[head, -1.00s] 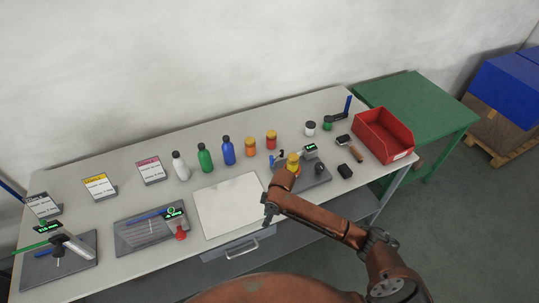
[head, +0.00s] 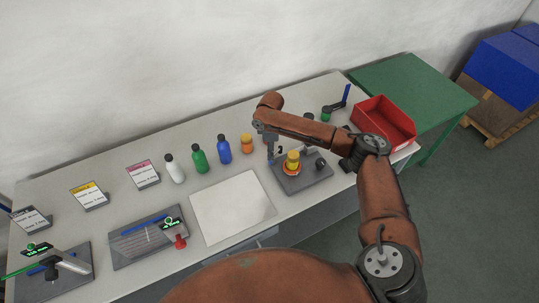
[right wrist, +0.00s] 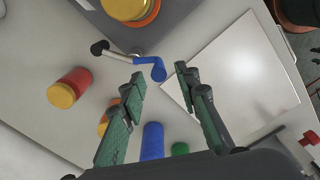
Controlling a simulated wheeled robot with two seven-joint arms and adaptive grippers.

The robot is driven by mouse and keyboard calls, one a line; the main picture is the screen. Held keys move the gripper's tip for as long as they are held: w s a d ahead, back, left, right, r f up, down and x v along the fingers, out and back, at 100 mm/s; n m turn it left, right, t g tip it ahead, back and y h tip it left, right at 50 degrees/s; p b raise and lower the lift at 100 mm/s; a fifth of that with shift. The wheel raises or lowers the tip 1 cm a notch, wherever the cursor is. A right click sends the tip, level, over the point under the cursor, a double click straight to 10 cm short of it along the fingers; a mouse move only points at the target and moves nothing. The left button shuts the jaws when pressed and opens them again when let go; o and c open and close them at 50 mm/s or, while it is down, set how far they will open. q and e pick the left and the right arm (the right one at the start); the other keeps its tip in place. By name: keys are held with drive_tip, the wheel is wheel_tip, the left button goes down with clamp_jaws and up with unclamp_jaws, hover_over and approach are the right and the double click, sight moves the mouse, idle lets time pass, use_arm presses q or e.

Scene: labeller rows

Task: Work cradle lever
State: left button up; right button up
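The cradle device (head: 316,178) is a dark grey base plate on the right part of the bench, with a yellow-topped piece (head: 292,158) on it. Its lever, a pale rod with a blue handle (right wrist: 152,68), shows in the right wrist view. My right gripper (head: 271,154) hangs down at the base's left back edge, partly hidden by its own arm. In the right wrist view its two fingers (right wrist: 159,73) are apart, with the blue handle showing between and beyond their tips. I cannot tell whether they touch it. My left gripper is not in view.
A row of bottles, including a blue one (head: 224,150) and an orange one (head: 247,144), stands left of my right gripper. A red bin (head: 385,122) is at the right end. A white board (head: 232,207) lies in front. Two other stations stand at left.

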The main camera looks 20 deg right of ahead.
sight(270, 163)
drive_tip(key=f, duration=0.3)
drive_tip(key=shift+w+f, duration=0.2)
drive_tip(key=shift+f, duration=0.3)
drive_tip(key=shift+s, duration=0.15)
drive_tip(key=shift+c, duration=1.2)
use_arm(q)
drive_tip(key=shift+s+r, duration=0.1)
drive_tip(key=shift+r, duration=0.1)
use_arm(e)
clamp_jaws()
